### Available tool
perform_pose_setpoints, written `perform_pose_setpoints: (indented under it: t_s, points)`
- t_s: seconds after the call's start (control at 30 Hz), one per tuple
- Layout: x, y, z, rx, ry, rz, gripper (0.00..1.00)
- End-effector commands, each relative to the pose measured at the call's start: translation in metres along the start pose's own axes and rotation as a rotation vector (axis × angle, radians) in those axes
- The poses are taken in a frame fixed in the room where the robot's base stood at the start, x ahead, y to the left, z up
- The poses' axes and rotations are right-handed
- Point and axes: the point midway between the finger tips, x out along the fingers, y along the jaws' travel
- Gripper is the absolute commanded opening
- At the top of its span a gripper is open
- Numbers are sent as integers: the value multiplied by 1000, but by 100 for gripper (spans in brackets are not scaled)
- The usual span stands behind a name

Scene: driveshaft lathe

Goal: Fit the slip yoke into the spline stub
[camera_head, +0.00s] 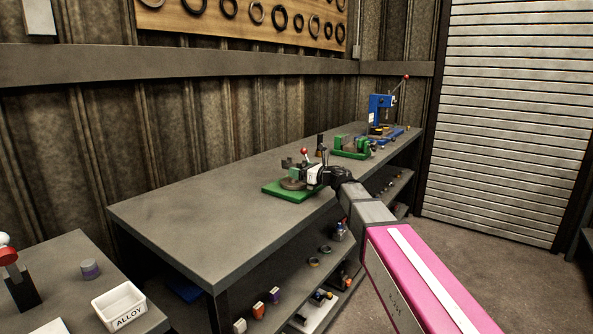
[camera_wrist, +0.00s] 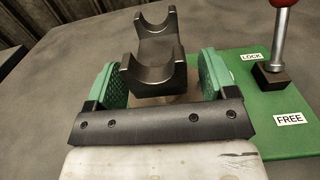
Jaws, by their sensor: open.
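In the wrist view a dark metal part (camera_wrist: 152,62) with two U-shaped saddles, one nearer and one farther, stands over a green plate (camera_wrist: 235,105). I cannot tell if it is the slip yoke or a cradle. My gripper (camera_wrist: 160,82) is open, with its green pads on either side of this part; whether they touch it is unclear. A lever (camera_wrist: 279,45) with a red knob stands on the plate at right, beside the labels LOCK and FREE. In the head view my gripper (camera_head: 316,177) is over the green plate (camera_head: 275,190). I cannot make out the spline stub.
The grey bench (camera_head: 190,215) is clear on its near left side. Farther along stand a green fixture (camera_head: 352,150) and a blue press (camera_head: 379,115). Small parts lie on the shelf below. A side table holds a white ALLOY tray (camera_head: 119,306) and a purple-grey cylinder (camera_head: 90,269).

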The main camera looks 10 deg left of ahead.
Motion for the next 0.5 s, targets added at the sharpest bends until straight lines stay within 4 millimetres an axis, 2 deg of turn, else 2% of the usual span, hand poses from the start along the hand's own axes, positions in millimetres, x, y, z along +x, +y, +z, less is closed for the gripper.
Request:
perform_pose_setpoints:
  t_s: [0.03, 0.2, 0.4, 0.5]
  points:
    - [-12, 2, 0, 0, 0, -3, 78]
    - [-46, 2, 0, 0, -1, -3, 78]
    - [-75, 1, 0, 1, -1, -3, 78]
    - [-83, 1, 0, 1, -2, -2, 78]
